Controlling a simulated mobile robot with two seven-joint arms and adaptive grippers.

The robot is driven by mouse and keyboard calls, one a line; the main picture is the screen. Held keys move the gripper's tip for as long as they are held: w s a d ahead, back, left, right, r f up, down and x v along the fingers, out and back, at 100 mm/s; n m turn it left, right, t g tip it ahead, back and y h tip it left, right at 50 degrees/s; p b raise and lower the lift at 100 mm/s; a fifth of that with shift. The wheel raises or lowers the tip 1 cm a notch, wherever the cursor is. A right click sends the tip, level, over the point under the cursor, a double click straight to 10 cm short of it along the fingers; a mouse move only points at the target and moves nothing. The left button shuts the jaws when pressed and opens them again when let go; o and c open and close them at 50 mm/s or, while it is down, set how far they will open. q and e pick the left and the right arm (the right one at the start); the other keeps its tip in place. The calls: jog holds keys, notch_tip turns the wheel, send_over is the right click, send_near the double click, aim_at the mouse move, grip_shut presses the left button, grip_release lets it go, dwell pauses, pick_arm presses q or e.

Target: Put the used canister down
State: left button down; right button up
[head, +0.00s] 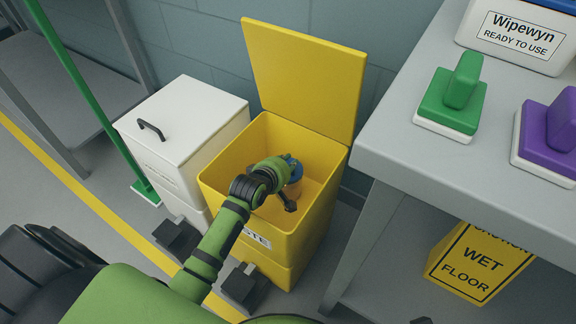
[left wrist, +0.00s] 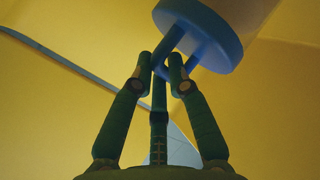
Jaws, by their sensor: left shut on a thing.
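The used canister (head: 296,175) is orange and blue and partly hidden behind my left wrist in the head view. It is inside the open yellow waste bin (head: 322,222). In the left wrist view the canister (left wrist: 232,50) shows a blue round end with a blue handle. My left gripper (left wrist: 162,66) is shut on that handle. The bin's yellow lid (head: 305,85) stands up at the back. I cannot tell whether the canister touches the bin floor. My right gripper is not in view.
A white lidded bin (head: 180,125) with a black handle stands left of the yellow bin. A grey table (head: 400,165) at right carries green (head: 455,95) and purple (head: 550,135) blocks and a Wipewyn tub (head: 515,38). A wet floor sign (head: 480,262) is under it.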

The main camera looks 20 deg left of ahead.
pick_arm(q)
jog(key=shift+w, duration=0.1)
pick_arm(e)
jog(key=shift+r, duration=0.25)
pick_arm(q)
jog(key=shift+f, duration=0.1)
jog(key=c, duration=1.2)
grip_release()
jog(key=shift+f, duration=0.1)
jog(key=shift+s+r, duration=0.2)
jog(key=shift+s, duration=0.05)
jog(key=p+v, duration=0.3)
jog(key=v, duration=0.4)
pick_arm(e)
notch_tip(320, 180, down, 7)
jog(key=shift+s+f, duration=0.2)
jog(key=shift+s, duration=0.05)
pick_arm(q)
jog(key=shift+s, duration=0.1)
